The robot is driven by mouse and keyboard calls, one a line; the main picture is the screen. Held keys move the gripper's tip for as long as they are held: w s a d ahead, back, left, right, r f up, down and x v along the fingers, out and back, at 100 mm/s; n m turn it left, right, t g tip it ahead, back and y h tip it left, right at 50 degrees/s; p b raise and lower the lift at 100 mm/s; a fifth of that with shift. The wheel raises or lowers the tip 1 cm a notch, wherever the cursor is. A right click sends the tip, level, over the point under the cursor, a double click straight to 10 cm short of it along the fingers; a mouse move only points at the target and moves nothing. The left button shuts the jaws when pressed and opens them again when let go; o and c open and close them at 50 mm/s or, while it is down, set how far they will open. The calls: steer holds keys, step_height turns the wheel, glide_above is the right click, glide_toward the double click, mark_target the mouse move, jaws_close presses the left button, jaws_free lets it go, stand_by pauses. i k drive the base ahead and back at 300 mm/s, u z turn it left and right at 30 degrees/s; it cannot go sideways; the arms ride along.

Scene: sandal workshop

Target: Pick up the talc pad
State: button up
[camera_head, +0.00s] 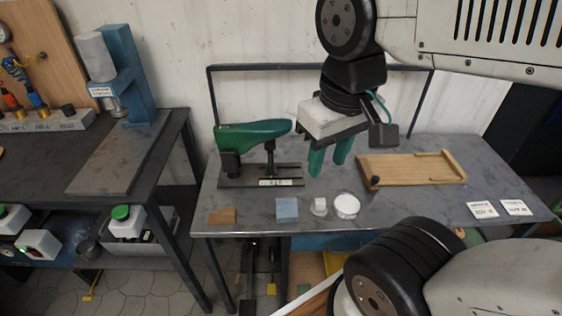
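Near the front edge of the grey table stand a small white block (320,206) and, just right of it, a round white dish (347,206) that looks filled with white powder. The small white block looks like the talc pad, but it is too small to be certain. My gripper (328,164) hangs above the table, behind and above these two things, with its green fingers pointing down. The fingers are apart with a gap between them, and nothing shows in it. It touches neither the block nor the dish.
A blue-grey block (287,209) and a brown block (222,216) lie left along the front edge. A green shoe last (252,134) on a stand is behind them. A wooden tray (412,168) and two white cards (483,210) are right. A dark frame (212,100) rises behind.

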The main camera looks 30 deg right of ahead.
mark_target(318, 210)
steer(key=k, duration=1.15)
steer(key=u, duration=0.9)
steer(key=i, duration=1.25)
steer(key=z, duration=0.85)
